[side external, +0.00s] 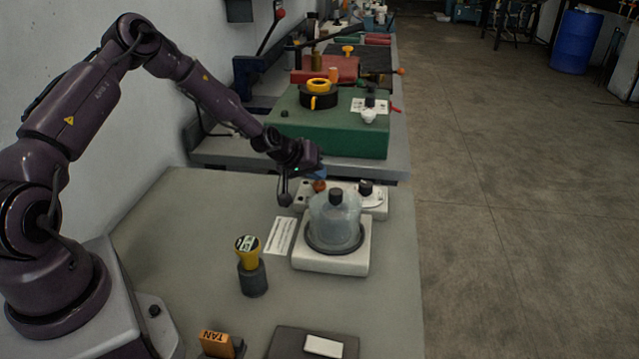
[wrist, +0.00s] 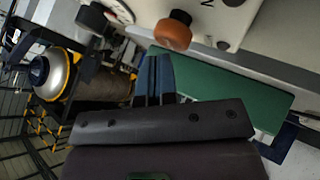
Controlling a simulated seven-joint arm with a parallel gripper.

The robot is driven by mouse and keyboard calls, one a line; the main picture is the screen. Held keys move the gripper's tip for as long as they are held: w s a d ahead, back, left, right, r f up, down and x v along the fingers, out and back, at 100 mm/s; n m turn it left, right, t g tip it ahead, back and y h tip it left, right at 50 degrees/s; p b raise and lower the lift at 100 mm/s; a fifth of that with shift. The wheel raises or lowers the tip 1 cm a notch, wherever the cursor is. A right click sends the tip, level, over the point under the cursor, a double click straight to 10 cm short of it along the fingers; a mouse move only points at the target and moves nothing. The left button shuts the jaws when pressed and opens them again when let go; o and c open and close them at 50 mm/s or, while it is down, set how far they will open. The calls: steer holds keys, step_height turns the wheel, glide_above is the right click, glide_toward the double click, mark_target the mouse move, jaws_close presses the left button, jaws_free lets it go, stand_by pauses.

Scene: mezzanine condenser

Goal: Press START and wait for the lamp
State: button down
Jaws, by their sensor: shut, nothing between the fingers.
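A pale control box (side external: 378,208) stands behind a clear dome (side external: 334,215) with a black knob on a white base. An orange-brown round cap (side external: 319,186) sits on the box's left part and also shows in the wrist view (wrist: 173,32). No START label is readable, so I cannot tell whether this cap is the button or the lamp, or whether it is lit. My gripper (side external: 319,174), with blue fingers, is shut and empty just above and behind the cap. In the wrist view the fingertips (wrist: 158,60) appear below the cap, apart from it.
A dark knob (side external: 365,188) is at the box's right. A green machine (side external: 290,135) stands behind. Bare bench lies left.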

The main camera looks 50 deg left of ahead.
mark_target(317, 183)
steer(key=shift+f, duration=0.6)
stand_by(0.6)
steer(key=shift+r, duration=1.05)
steer(key=shift+r, duration=2.55)
